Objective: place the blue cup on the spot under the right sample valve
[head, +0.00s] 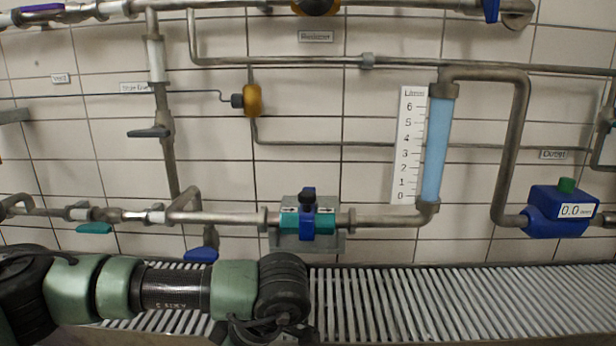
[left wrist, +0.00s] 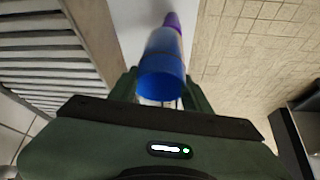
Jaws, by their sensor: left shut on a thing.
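The blue cup (left wrist: 163,78) is in the left wrist view, between the fingers of my left gripper (left wrist: 160,88), which is shut on it. A purple object (left wrist: 172,20) shows just beyond the cup, partly hidden by it. In the head view my left arm crosses the lower left, and its gripper and the cup are out of sight. I cannot make out which fitting is the right sample valve. A blue lever handle (head: 202,255) and a teal lever handle (head: 93,228) hang under the pipe. The spot is not visible. My right gripper is not in view.
A slatted grating (head: 430,300) runs along the wall's foot. A teal and blue valve block (head: 308,222), a blue sight tube (head: 436,150) with a scale (head: 409,145), and a blue meter (head: 561,211) sit on the pipes. A pale surface (left wrist: 143,25) lies beyond the cup.

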